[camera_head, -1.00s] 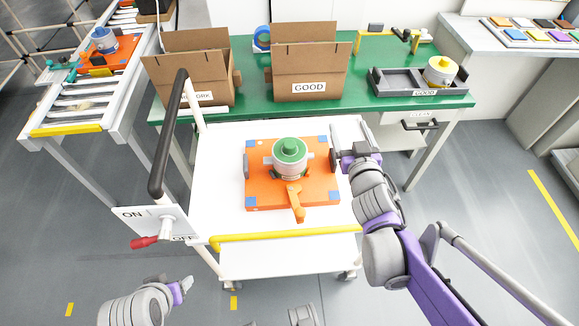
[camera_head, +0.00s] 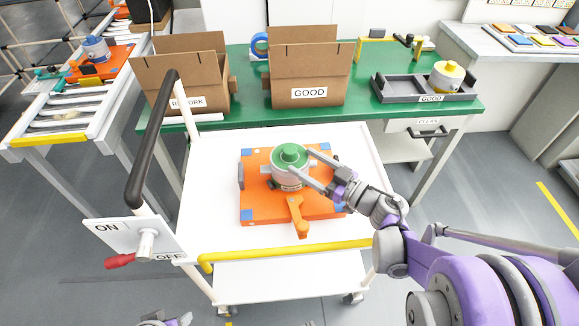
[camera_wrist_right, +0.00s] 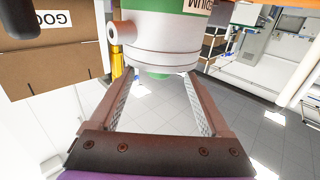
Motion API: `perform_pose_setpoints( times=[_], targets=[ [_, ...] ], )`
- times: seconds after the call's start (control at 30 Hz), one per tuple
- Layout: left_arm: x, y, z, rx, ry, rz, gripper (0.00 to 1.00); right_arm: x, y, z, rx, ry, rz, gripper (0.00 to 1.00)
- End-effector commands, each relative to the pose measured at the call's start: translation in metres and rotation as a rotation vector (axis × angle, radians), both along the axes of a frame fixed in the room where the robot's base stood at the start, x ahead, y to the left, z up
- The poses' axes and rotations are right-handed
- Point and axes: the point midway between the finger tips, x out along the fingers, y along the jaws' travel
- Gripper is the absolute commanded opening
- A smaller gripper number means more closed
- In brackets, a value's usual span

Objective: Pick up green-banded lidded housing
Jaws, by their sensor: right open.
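The green-banded lidded housing (camera_head: 291,172) stands upright on an orange fixture plate (camera_head: 255,207) on the white cart, its green lid and knob on top. My right gripper (camera_head: 303,161) is open, reaching in from the right with its fingers at the housing's upper part. In the right wrist view the picture is upside down; the grey and green housing (camera_wrist_right: 165,38) lies at and beyond the spread fingertips (camera_wrist_right: 158,80), and I cannot tell whether they touch it. My left gripper (camera_head: 182,319) barely shows at the bottom edge; its jaws are unclear.
An orange clamp handle (camera_head: 297,218) stands in front of the housing. Cardboard boxes marked REWORK (camera_head: 190,88) and GOOD (camera_head: 309,78) and a grey tray (camera_head: 397,92) are on the green bench behind.

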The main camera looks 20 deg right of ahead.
Motion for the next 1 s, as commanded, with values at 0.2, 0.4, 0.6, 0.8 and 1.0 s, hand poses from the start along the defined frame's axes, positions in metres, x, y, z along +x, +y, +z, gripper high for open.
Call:
perform_pose_setpoints(
  times=[0.2,0.4,0.6,0.8,1.0],
  targets=[
    [0.0,0.0,-0.002,0.0,0.001,0.0,0.64,0.019,0.013,0.0,0.002,0.0,0.002,0.81],
    [0.0,0.0,-0.005,0.0,0.002,0.0,0.64,0.044,0.027,0.0,0.001,0.0,0.001,0.81],
    [0.0,0.0,-0.005,0.0,0.002,0.0,0.64,0.049,0.03,0.0,0.001,-0.001,-0.002,0.81],
    [0.0,0.0,-0.005,0.0,0.002,0.0,0.64,0.049,0.03,0.001,0.001,-0.001,-0.002,0.66],
    [0.0,0.0,-0.005,0.0,0.002,0.0,0.64,0.049,0.03,0.0,0.001,-0.001,-0.002,0.3]
  ],
)
